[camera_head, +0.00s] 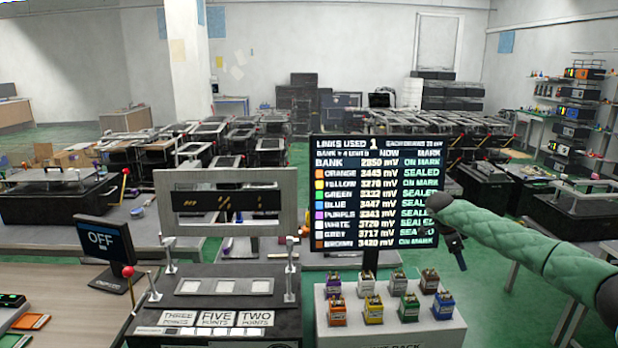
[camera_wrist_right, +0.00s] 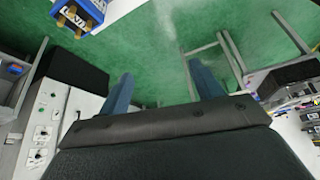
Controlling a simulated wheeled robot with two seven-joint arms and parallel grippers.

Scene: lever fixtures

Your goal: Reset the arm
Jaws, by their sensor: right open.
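My right arm, in green padding, comes in from the right in the head view. Its gripper (camera_head: 455,250) hangs right of the large screen, above and behind the blue block (camera_head: 442,306). In the right wrist view the two fingers (camera_wrist_right: 163,92) are apart with only green floor between them. The blue block shows at the upper left there (camera_wrist_right: 82,14), outside the fingers. A red-knobbed lever (camera_head: 128,272) stands at the left of the black fixture (camera_head: 215,318), which has three pale windows and labels THREE, FIVE and TWO POINTS. My left gripper is out of view.
A small screen (camera_head: 103,240) reads OFF. The large screen (camera_head: 374,190) lists links and readings. A white stand (camera_head: 390,335) holds several coloured blocks in two rows. A grey upright frame (camera_head: 227,180) stands behind the fixture. Crowded benches fill the background.

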